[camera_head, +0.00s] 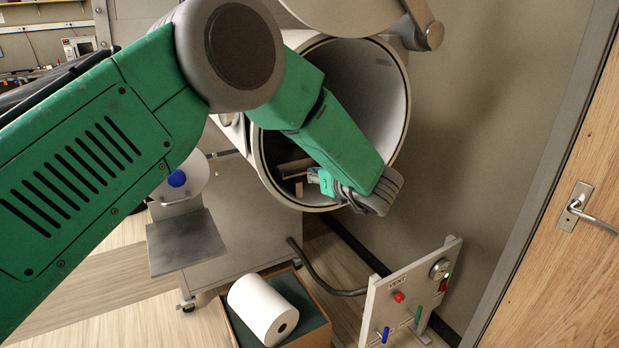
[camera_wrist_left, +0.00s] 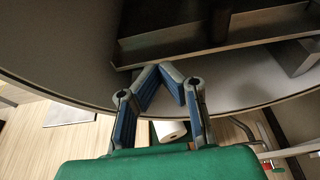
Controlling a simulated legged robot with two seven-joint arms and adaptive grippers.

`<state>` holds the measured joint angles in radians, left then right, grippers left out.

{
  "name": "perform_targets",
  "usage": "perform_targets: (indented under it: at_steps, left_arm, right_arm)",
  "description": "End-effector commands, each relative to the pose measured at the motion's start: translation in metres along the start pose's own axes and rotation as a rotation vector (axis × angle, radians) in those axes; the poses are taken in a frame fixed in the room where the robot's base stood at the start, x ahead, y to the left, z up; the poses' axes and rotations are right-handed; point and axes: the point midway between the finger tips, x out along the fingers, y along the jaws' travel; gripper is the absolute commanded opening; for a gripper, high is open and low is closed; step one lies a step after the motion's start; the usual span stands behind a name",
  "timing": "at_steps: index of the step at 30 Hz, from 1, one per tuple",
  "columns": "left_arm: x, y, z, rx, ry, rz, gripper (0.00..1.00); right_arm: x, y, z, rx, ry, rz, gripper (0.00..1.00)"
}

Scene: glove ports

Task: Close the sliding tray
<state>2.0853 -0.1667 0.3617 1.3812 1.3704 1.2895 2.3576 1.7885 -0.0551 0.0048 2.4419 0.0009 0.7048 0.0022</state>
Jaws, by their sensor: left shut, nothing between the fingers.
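The sliding tray (camera_head: 293,168) is a metal tray inside the round grey chamber (camera_head: 399,110), largely hidden behind my left arm in the head view. In the left wrist view the tray (camera_wrist_left: 215,42) crosses the top right, its straight edge above the chamber's curved rim. My left gripper (camera_head: 318,178) is at the lower part of the chamber mouth, just right of the visible tray part. In the left wrist view the gripper's (camera_wrist_left: 160,70) blue-padded fingers meet at the tips, empty, just below the tray edge; I cannot tell whether they touch it. My right gripper is out of view.
The chamber's round door (camera_head: 360,12) stands open above. A grey shelf (camera_head: 187,243) is at the left. Below are a box (camera_head: 232,322) with a white roll (camera_head: 262,308) and a VENT panel (camera_head: 408,295). A wooden door (camera_head: 560,150) is at the right.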

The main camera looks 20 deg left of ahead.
Motion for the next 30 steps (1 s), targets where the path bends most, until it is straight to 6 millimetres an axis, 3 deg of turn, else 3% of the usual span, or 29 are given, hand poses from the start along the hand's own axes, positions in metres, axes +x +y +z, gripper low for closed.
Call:
perform_targets:
  at_steps: [11, 16, 23, 26, 29, 30]
  left_arm:
    - [-0.051, 0.009, 0.003, -0.011, 0.005, -0.004, 0.00]
    - [-0.077, 0.004, 0.003, -0.007, 0.000, -0.003, 0.00]
    - [-0.088, -0.001, -0.002, 0.027, -0.008, -0.007, 0.00]
    - [-0.075, 0.004, -0.022, 0.185, -0.018, -0.046, 0.00]
    - [-0.050, 0.016, -0.065, 0.524, -0.042, -0.130, 0.00]
    - [-0.041, 0.023, -0.089, 0.700, -0.054, -0.177, 0.00]
  right_arm:
    - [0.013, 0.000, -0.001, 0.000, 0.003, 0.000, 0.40]
    - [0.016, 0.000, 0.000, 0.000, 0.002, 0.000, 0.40]
    - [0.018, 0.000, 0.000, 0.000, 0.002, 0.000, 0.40]
    - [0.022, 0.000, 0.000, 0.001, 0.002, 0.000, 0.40]
    - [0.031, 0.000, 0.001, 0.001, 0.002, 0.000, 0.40]
    - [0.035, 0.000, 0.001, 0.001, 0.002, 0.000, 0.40]
